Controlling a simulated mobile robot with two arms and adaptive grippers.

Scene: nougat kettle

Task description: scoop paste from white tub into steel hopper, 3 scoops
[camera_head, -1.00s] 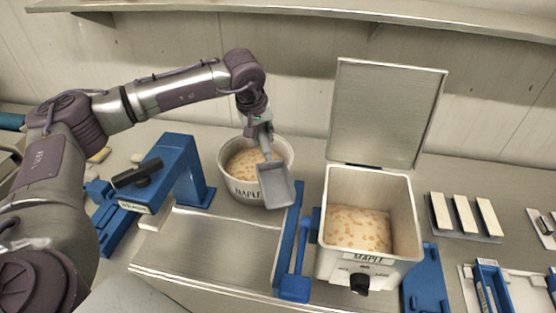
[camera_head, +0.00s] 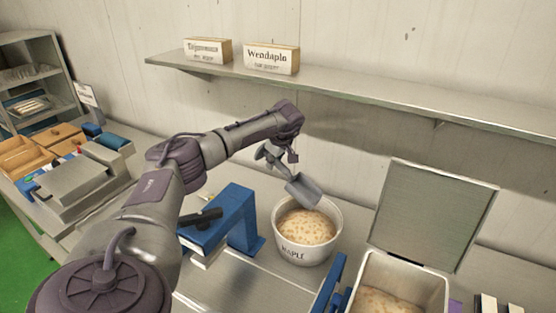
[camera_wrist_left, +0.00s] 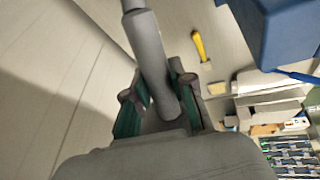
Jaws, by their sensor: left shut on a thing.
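The white tub (camera_head: 305,253), marked MAPLE, holds tan paste with darker flecks and stands on the counter. The steel hopper (camera_head: 356,296) is at the lower right, its lid (camera_head: 435,215) raised; tan paste shows inside and the frame cuts off its front. My left gripper (camera_head: 270,154) is above and behind the tub, shut on the handle of a grey scoop (camera_head: 304,189). The scoop's pan hangs tilted over the tub's back rim; I cannot tell if it holds paste. In the left wrist view the grey handle (camera_wrist_left: 152,65) runs between the fingers (camera_wrist_left: 158,110). My right gripper is out of view.
A blue stand (camera_head: 228,215) is left of the tub, with a steel plate in front. A wall shelf (camera_head: 350,90) carries two labelled boxes. Wooden trays (camera_head: 40,150) and a grey machine (camera_head: 80,185) are at the left.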

